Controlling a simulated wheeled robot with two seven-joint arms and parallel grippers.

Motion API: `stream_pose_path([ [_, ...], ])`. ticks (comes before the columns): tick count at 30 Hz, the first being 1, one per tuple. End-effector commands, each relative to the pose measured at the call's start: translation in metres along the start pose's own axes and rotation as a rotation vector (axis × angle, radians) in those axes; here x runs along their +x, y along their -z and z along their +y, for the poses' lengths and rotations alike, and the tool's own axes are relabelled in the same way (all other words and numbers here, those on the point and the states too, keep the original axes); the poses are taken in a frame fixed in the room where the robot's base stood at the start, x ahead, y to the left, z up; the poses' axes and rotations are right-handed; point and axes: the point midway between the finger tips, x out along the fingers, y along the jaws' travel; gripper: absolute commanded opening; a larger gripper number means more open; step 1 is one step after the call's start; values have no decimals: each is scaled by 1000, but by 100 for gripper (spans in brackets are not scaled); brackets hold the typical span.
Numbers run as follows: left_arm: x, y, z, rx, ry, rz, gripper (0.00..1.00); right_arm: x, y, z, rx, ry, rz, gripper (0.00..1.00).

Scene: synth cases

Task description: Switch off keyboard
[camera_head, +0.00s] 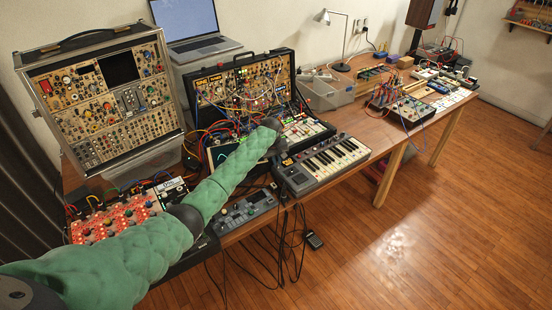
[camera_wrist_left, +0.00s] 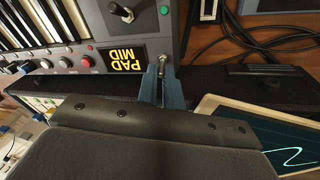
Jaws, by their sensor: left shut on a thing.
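The keyboard (camera_head: 328,165) is a small grey synthesizer with white and black keys, lying at the front edge of the table. In the left wrist view its grey panel (camera_wrist_left: 103,22) shows knobs, a green button, a red button and a small display (camera_wrist_left: 117,60) reading "PAD MID" in yellow, upside down. My left gripper (camera_head: 280,156) is at the keyboard's left end. In the left wrist view its blue fingers (camera_wrist_left: 162,82) are shut on a small silver switch lever (camera_wrist_left: 163,62) beside the display. The switch's base is partly hidden by the fingers.
A grey desktop unit (camera_head: 245,211) lies left of the keyboard, with cables hanging off the table edge nearby. A modular case (camera_head: 245,85) full of patch cables stands behind. A screen with a cyan trace (camera_wrist_left: 285,140) is close to my left gripper.

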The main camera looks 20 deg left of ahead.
Motion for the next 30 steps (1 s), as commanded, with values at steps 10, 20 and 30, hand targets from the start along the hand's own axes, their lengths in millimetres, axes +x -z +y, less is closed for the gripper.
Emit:
stream_pose_path([
  [10,0,-15,6,62,97,275,0,-3,-34,4,0,-3,-22,36],
  [20,5,-25,9,110,181,507,0,2,-8,5,0,-4,-3,36],
  [30,5,-29,10,135,225,631,0,0,26,6,1,-6,19,36],
])
